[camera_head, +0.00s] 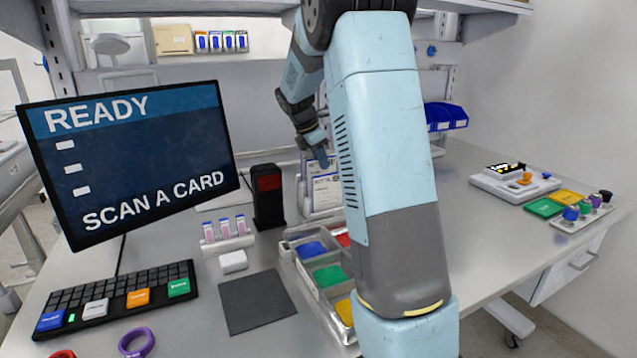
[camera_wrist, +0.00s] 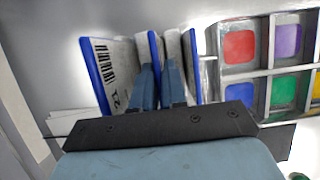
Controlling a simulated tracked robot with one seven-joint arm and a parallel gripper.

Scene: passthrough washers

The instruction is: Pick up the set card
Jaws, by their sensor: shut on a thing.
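Several set cards stand upright in a clear rack on the bench, seen in the head view as white cards with blue headings (camera_head: 326,190). In the wrist view one blue-edged card (camera_wrist: 95,75) stands left of my fingers, with printed marks on its face. More blue-edged cards stand at the fingers (camera_wrist: 154,48) and to their right (camera_wrist: 195,65). My gripper (camera_head: 322,160) is down at the top of the rack. Its fingers, also in the wrist view (camera_wrist: 160,70), are close together and shut on a card. The pinched edge is mostly hidden by the fingers.
A divided tray (camera_head: 330,275) with coloured pieces lies right beside the rack; it also shows in the wrist view (camera_wrist: 262,70). A black reader with a red face (camera_head: 268,195) stands left. The monitor (camera_head: 130,160) reads "SCAN A CARD". A dark mat (camera_head: 257,300) lies clear in front.

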